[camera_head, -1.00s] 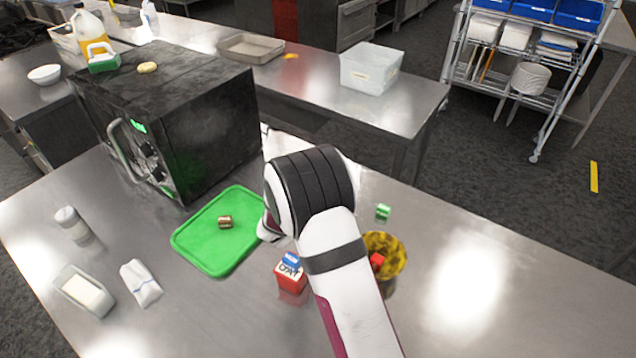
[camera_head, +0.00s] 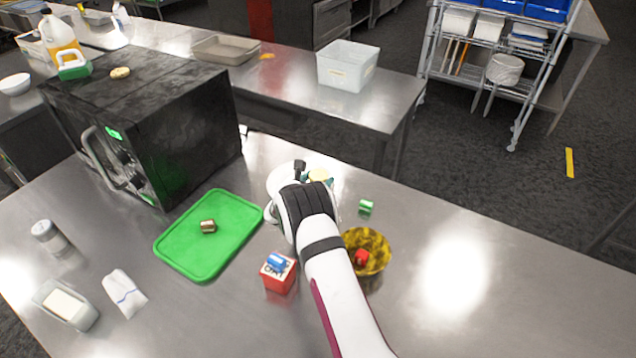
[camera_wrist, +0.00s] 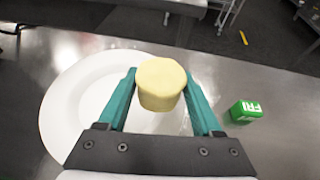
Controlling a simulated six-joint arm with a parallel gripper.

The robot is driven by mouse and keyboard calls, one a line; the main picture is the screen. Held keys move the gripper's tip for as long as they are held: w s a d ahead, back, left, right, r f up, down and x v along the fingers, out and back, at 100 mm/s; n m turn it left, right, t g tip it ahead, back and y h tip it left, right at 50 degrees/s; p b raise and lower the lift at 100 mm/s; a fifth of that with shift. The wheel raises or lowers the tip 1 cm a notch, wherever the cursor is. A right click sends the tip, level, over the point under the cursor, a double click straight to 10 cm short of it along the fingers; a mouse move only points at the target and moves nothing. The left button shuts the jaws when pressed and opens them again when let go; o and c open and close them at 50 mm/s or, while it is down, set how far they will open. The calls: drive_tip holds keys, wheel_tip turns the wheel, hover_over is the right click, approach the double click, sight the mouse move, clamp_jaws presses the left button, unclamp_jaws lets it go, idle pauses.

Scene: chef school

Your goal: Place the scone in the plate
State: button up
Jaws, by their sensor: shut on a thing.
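The pale yellow round scone (camera_wrist: 160,88) is held between the teal fingertips of my gripper (camera_wrist: 161,76) in the wrist view. It also shows just beyond my wrist in the head view (camera_head: 319,175). The white plate (camera_wrist: 68,105) lies on the metal table below and left of the scone in the wrist view. In the head view the plate (camera_head: 279,182) is partly hidden by my arm. The scone overlaps the plate's right part in the wrist view and appears above it; the exact gap is unclear.
A green block (camera_head: 366,207) sits right of the plate. A yellow bowl (camera_head: 380,245) holds a red block. A red block with a blue one (camera_head: 278,272) stands near a green tray (camera_head: 180,243) bearing a brown item. A black oven (camera_head: 190,140) stands behind.

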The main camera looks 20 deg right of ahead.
drive_tip(key=shift+f, duration=0.75)
drive_tip(key=shift+f, duration=0.1)
drive_tip(key=shift+f, duration=0.5)
drive_tip(key=o, duration=1.4)
drive_tip(key=shift+c, duration=0.2)
drive_tip(key=shift+r, duration=0.1)
